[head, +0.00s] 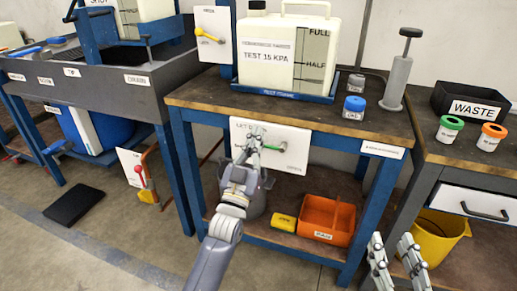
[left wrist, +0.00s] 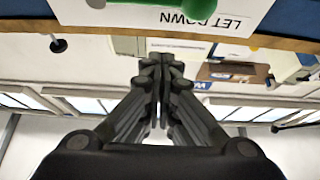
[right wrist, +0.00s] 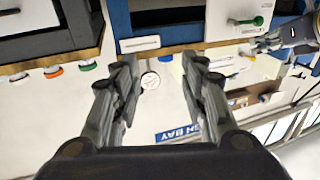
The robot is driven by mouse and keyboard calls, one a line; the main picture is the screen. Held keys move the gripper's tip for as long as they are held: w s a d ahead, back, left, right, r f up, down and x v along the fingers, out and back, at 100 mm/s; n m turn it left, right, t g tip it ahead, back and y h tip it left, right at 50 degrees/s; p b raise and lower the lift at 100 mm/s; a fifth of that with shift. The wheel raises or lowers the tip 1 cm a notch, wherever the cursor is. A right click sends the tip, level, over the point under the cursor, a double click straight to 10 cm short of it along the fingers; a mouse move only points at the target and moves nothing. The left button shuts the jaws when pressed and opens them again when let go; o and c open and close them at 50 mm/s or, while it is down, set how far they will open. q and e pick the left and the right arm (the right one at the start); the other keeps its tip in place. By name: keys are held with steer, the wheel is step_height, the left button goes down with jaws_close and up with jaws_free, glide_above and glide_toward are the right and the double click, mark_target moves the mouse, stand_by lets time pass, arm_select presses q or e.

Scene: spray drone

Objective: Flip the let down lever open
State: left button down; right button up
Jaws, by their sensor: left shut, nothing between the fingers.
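The let down lever (head: 273,147) is green and sits on a white panel (head: 296,151) under the front edge of the middle workbench. In the left wrist view the green lever (left wrist: 198,18) crosses the top edge, over the panel's upside-down LET DOWN label (left wrist: 188,12). My left gripper (head: 257,132) is shut and empty, in front of the panel and just left of the lever's visible end. Its fingertips (left wrist: 160,62) appear below the panel in the wrist view, apart from the lever there. My right gripper (head: 392,240) is open and empty, low at the right. The lever (right wrist: 256,21) also shows in the right wrist view.
The workbench (head: 200,96) carries a white tank (head: 270,50), a blue-capped jar (head: 353,108) and a grey pump (head: 396,82). Its lower shelf holds an orange bin (head: 330,212) and a yellow box (head: 284,222). A yellow bucket (head: 440,232) stands at the right.

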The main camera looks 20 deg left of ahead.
mark_target(265, 146)
arm_select(q)
steer(key=shift+w+f+b, duration=0.45)
steer(key=shift+f, duration=0.4)
steer(key=shift+w+f+b, duration=0.4)
steer(key=shift+w+f, duration=0.05)
steer(key=shift+f, duration=0.4)
arm_select(e)
step_height(265, 146, up, 9)
steer(key=s+t+y, duration=0.1)
steer(key=s+t, duration=0.1)
steer(key=t, duration=0.3)
steer(key=shift+s+a+y, duration=0.25)
steer(key=shift+a+y, duration=0.05)
steer(key=shift+y, duration=0.1)
